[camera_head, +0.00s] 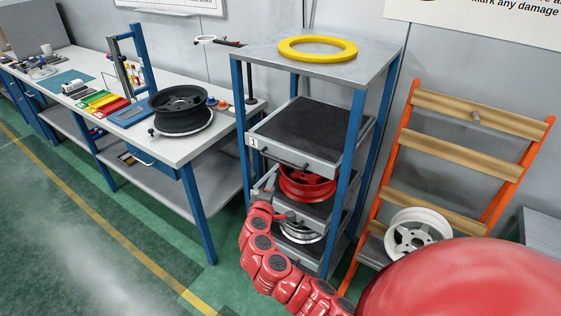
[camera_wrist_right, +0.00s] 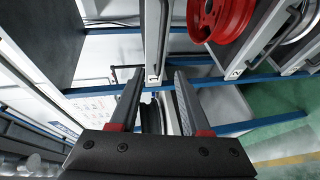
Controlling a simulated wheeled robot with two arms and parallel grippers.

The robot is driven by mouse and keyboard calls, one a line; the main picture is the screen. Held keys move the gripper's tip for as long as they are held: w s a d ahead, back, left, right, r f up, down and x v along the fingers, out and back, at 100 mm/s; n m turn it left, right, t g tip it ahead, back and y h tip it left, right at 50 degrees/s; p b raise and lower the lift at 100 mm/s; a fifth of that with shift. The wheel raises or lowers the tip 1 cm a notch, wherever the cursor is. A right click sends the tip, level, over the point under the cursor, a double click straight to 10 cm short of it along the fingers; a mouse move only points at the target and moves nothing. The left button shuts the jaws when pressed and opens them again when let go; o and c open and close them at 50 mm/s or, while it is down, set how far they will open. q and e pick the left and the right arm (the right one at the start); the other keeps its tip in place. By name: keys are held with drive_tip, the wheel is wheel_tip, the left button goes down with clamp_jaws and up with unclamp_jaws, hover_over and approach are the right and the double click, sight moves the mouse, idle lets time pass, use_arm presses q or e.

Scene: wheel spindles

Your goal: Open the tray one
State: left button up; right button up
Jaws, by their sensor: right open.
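Tray one (camera_head: 307,128) is the top tray of the blue-post rack, with a black mat, a grey front, a bar handle and a label 1. Nothing lies on it. In the right wrist view its front panel (camera_wrist_right: 153,40) runs down between the fingers of my right gripper (camera_wrist_right: 159,72). The fingers are open and stand on either side of it in the picture; I cannot tell whether they touch the handle. In the head view my red right arm reaches up to the rack's left front, below tray one. My left gripper is out of view.
Below, a tray holds a red wheel (camera_head: 308,184), and a lower tray holds a silver wheel (camera_head: 301,232). A yellow ring (camera_head: 317,48) lies on the rack top. A workbench with a black wheel (camera_head: 180,108) stands left. An orange stand (camera_head: 398,130) with a white wheel is right.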

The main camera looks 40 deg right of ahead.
drive_tip(key=p, duration=0.2)
approach(280, 162)
drive_tip(key=x, duration=0.2)
drive_tip(key=shift+b+x, duration=1.95)
drive_tip(key=shift+x, duration=2.4)
clamp_jaws()
